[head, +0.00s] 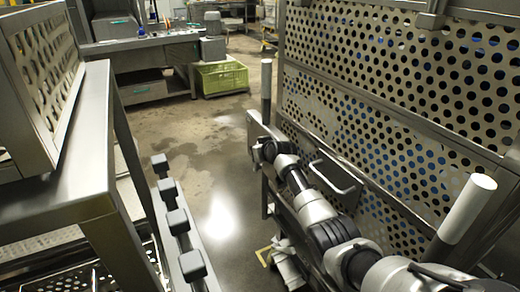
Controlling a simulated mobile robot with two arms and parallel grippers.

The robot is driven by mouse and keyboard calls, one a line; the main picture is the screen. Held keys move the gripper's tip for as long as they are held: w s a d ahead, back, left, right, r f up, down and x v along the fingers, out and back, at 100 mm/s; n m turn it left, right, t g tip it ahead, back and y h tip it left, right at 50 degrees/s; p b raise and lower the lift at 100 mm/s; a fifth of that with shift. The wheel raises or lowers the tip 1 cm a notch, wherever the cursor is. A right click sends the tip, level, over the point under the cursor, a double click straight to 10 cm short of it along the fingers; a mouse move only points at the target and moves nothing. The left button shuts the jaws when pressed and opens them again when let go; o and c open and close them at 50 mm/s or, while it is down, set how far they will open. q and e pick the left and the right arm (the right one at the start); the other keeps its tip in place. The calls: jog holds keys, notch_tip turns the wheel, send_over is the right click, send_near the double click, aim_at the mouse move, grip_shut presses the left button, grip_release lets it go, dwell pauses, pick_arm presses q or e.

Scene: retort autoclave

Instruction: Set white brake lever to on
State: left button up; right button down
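My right arm reaches in from the lower right, and its gripper (263,149) is at the end near a grey upright post (266,92). The fingers are small and dark, so I cannot tell whether they are open or shut, or whether they touch the post. I cannot identify the white brake lever for certain. Whitish parts (287,265) show low by the floor, below my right forearm and partly hidden by it. A thick post with a pale top (466,207) stands at the lower right. My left gripper is not in view.
A tall perforated metal rack (400,90) with a bar handle (335,177) fills the right. A steel table (88,150) stands at left, beside a rail with several grey blocks (177,220). A green crate (222,78) is at the back. Open floor (200,150) lies between.

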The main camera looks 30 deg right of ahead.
jog(key=shift+r, duration=0.2)
jog(key=c, duration=1.1)
grip_release()
jog(key=shift+a, duration=0.15)
jog(key=shift+f, duration=0.1)
